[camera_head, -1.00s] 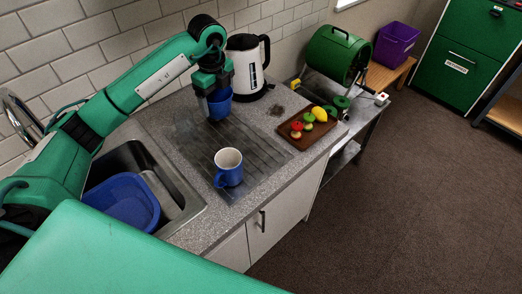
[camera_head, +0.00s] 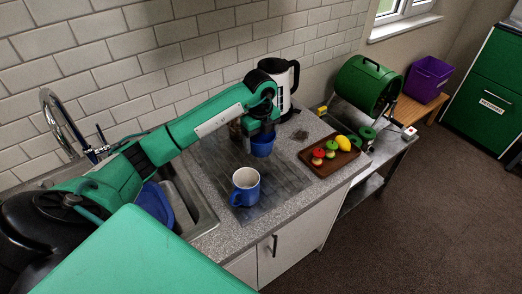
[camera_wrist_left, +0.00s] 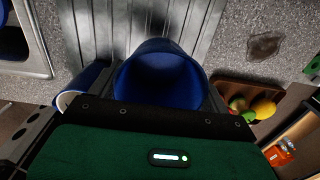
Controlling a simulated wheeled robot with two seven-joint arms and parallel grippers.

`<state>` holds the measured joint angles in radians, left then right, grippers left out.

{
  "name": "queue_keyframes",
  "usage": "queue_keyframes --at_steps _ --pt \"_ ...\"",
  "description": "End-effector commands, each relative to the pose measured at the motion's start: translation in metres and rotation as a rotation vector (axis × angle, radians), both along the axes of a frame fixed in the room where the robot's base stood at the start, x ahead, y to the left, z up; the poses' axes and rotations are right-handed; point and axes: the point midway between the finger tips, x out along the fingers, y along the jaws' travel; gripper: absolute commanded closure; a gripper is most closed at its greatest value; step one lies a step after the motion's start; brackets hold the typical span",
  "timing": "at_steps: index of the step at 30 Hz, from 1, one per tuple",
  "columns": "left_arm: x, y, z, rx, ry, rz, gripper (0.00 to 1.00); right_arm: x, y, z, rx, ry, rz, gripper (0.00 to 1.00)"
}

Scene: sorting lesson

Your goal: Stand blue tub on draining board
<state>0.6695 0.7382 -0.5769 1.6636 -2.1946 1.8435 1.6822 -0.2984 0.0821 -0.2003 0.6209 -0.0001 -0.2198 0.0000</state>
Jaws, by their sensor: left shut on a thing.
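The blue tub (camera_head: 262,148) is in my left gripper (camera_head: 261,133), over the far part of the grooved draining board (camera_head: 284,184). In the left wrist view the tub (camera_wrist_left: 160,82) is seen from above, open and empty, between the fingers. The gripper is shut on it. The tub looks upright and low over the board; I cannot tell whether its base touches. A blue mug with a pale inside (camera_head: 245,190) stands on the board nearer the front. My right gripper is out of view.
A white and black kettle (camera_head: 283,85) stands behind my left gripper, partly hidden by the arm. A brown tray (camera_head: 322,169) with fruit lies right of the board. The sink at left holds a blue basin (camera_head: 157,203). Board space right of the mug is clear.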

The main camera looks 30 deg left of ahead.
Motion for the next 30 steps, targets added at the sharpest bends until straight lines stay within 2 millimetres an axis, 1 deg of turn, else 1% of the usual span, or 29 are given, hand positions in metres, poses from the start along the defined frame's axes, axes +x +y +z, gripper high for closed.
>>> queue_keyframes --at_steps 1,3,10,15,17,28,29,30 --pt "-0.001 0.0 -0.007 0.0 0.003 0.001 0.41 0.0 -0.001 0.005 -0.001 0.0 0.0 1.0" --pt "-0.001 0.0 -0.017 0.0 0.002 0.001 0.41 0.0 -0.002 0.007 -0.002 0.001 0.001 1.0" --pt "-0.001 0.0 -0.033 0.0 0.002 0.0 0.41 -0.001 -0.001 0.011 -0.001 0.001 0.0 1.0" --pt "-0.001 0.0 -0.058 -0.001 0.004 0.001 0.41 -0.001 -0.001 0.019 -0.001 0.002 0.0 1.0" --pt "0.0 0.0 -0.064 0.0 0.0 0.001 0.41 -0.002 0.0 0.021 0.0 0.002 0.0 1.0" --pt "0.0 0.0 -0.072 0.001 -0.001 0.0 0.41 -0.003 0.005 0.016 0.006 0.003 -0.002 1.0" --pt "0.0 0.0 -0.071 0.001 -0.001 0.0 0.16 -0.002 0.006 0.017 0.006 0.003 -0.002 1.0" --pt "0.0 0.0 -0.07 0.001 -0.001 0.0 0.08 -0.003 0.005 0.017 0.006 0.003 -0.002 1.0"
